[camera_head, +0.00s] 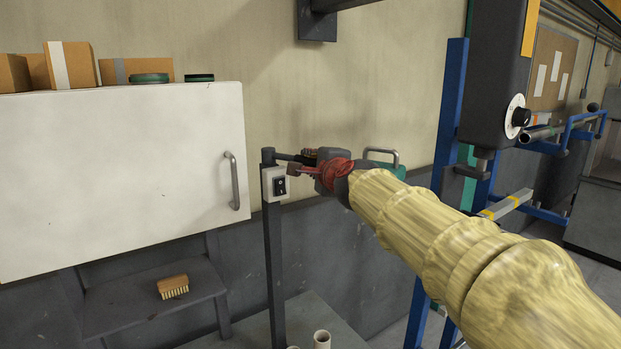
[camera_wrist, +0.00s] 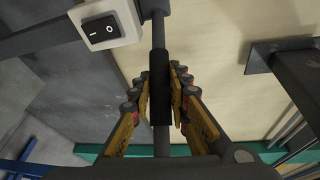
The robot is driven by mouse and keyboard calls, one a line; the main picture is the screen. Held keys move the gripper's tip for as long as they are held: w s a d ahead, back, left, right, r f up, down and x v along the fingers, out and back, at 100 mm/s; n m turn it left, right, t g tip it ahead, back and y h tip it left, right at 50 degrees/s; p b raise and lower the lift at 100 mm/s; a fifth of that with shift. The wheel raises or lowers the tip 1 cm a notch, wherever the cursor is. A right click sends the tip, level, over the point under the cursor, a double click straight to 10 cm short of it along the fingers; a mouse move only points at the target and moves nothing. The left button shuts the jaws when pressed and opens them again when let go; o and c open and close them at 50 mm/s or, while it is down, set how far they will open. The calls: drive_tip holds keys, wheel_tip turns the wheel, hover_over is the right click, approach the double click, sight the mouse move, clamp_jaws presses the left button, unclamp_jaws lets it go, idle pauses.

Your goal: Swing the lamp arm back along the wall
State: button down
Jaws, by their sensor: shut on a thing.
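The lamp arm (camera_head: 284,156) is a thin dark bar that leaves the top of a dark post (camera_head: 273,250) and runs right, behind my gripper (camera_head: 305,165). In the wrist view, the lamp arm (camera_wrist: 158,34) carries a black sleeve (camera_wrist: 160,75). My gripper (camera_wrist: 161,98) has its fingers closed on either side of that sleeve. A white box with a black rocker switch (camera_head: 277,184) is on the post near its top, and the switch box also shows in the wrist view (camera_wrist: 102,24). A green part with a metal handle (camera_head: 384,158) shows behind my wrist, partly hidden.
A white cabinet (camera_head: 110,180) with boxes on top stands at the left. A shelf (camera_head: 125,304) below it holds a brush (camera_head: 173,286). A blue frame (camera_head: 451,120) and a dark machine head (camera_head: 494,75) stand at the right. A dark bracket (camera_head: 318,24) juts from the wall above.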

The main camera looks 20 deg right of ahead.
drive_tip(key=w+d+n+g+y+p, duration=0.3)
drive_tip(key=w+n+g+y+p, duration=0.6)
drive_tip(key=w+n+y+p, duration=0.2)
drive_tip(key=w+n+y, duration=0.1)
drive_tip(key=w+y, duration=0.1)
drive_tip(key=y, duration=0.1)
drive_tip(key=shift+d+n+y, duration=0.2)
drive_tip(key=shift+n+y, duration=0.1)
idle(1.0)
drive_tip(key=shift+w+p, duration=0.15)
drive_tip(key=shift+p, duration=0.35)
